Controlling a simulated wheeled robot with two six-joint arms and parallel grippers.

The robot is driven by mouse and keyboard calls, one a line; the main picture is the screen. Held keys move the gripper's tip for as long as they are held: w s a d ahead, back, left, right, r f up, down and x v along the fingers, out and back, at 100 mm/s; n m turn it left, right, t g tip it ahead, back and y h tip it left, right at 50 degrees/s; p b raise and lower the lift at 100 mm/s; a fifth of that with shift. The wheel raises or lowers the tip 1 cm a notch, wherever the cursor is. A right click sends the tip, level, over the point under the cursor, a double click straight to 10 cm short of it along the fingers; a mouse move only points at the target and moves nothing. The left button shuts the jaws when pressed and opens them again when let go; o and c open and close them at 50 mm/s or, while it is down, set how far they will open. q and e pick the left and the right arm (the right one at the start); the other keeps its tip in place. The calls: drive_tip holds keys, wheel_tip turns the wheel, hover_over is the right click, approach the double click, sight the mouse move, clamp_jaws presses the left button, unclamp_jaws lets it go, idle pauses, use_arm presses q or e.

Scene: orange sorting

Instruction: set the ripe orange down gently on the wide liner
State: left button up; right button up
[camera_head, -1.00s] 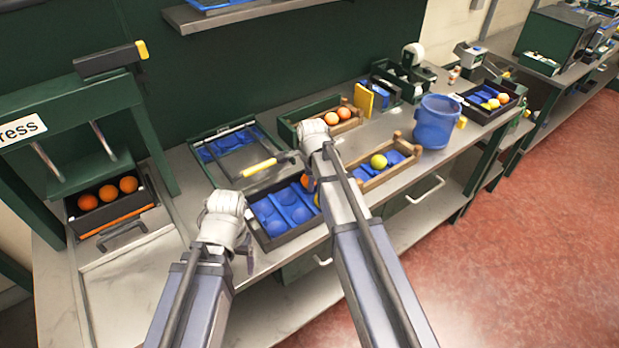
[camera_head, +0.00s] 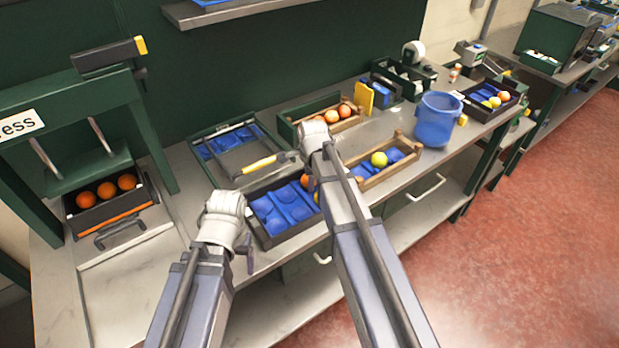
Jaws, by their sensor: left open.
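A black tray (camera_head: 262,243) with a blue moulded liner (camera_head: 269,217) sits at the bench's front edge, between my two arms. An orange (camera_head: 305,181) shows at the tray's right side, partly covered by my right arm, with a bit of yellow fruit below it. I cannot tell whether the orange is held. My left gripper (camera_head: 249,262) is open just left of the tray; only a dark finger shows past the wrist. My right gripper's fingers are hidden behind its wrist. Blue liners also lie in a green tray (camera_head: 203,157) and a wooden crate (camera_head: 384,177).
Several oranges sit in a back crate (camera_head: 355,122) and in the press drawer (camera_head: 107,213). A yellow-green fruit (camera_head: 379,159) lies in the wooden crate. A blue bucket (camera_head: 437,122) stands to the right.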

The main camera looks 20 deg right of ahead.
drive_tip(key=o, duration=1.5)
drive_tip(key=shift+c, duration=0.2)
use_arm(q)
drive_tip(key=shift+r, duration=0.1)
use_arm(e)
drive_tip(key=shift+r, duration=0.1)
use_arm(q)
wheel_tip(320, 180, up, 8)
drive_tip(key=p, duration=0.8)
use_arm(e)
drive_tip(key=shift+w+r+v, duration=0.1)
drive_tip(key=shift+w+v, duration=0.2)
drive_tip(key=shift+v, duration=0.95)
drive_tip(key=shift+w+r+v, duration=0.1)
drive_tip(key=shift+w+v, duration=0.15)
drive_tip(key=shift+v, duration=1.05)
drive_tip(key=shift+w+v, duration=0.3)
drive_tip(key=shift+v, duration=0.95)
use_arm(q)
drive_tip(key=shift+f, duration=0.2)
use_arm(e)
drive_tip(key=shift+d+f, duration=0.1)
drive_tip(key=shift+d, duration=0.05)
